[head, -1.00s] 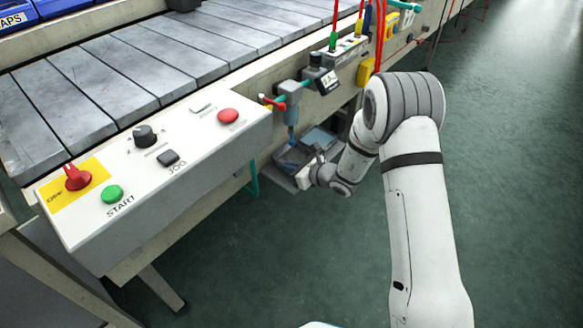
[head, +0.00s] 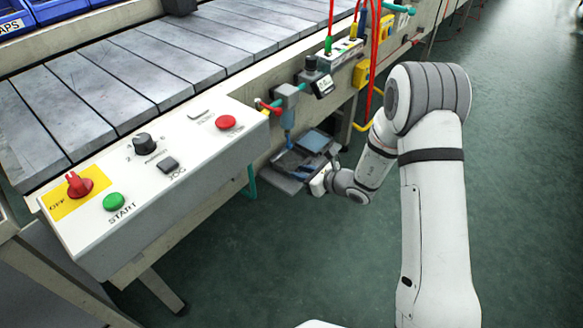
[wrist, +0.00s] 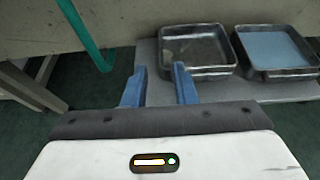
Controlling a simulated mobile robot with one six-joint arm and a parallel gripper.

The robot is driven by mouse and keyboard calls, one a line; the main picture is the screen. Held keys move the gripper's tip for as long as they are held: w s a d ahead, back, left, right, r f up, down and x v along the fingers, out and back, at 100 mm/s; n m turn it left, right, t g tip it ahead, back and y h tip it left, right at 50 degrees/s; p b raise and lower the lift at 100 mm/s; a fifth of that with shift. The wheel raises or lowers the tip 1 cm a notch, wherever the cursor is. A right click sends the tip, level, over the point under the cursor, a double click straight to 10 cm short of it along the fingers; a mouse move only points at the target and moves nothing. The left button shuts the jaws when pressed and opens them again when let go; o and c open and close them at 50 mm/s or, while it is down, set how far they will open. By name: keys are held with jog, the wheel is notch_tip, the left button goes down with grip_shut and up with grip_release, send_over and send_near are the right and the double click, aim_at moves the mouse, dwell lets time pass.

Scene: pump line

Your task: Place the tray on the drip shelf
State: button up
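A dark metal tray (wrist: 198,50) with nothing clear in it rests on the grey drip shelf (wrist: 205,94) in the wrist view. A second tray (wrist: 277,50) with a blue inside sits to its right. In the head view the dark tray (head: 293,163) and the blue-filled one (head: 316,140) lie side by side under the valve. My gripper (wrist: 161,72) has two blue fingers apart, with nothing between them. Its right fingertip is close to the dark tray's left edge; I cannot tell if they touch. The hand (head: 322,178) partly blocks the shelf's right side in the head view.
A grey valve with a red handle (head: 273,107) and blue spout (head: 288,138) hangs above the trays. A teal pipe (wrist: 85,35) runs down left of the shelf. The control box (head: 150,185) stands left. The floor on the right is clear.

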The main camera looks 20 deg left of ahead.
jog(key=s+d+r+n+g+h+p, duration=0.1)
jog(key=s+d+r+n+g+h, duration=0.1)
jog(key=s+d+r+n+g, duration=0.7)
jog(key=s+d+r+n+t+h, duration=0.2)
jog(key=s+d+r+n+h, duration=0.3)
jog(key=s+d, duration=0.3)
jog(key=s+d+r+n+t+h, duration=0.2)
jog(key=s+d+r+n+h, duration=0.3)
jog(key=d, duration=0.8)
jog(key=s+r+n, duration=0.1)
jog(key=s+n, duration=0.2)
jog(key=shift+s+d+r+t+h, duration=0.15)
jog(key=shift+d+r+t+h, duration=0.15)
jog(key=shift+r+t, duration=0.1)
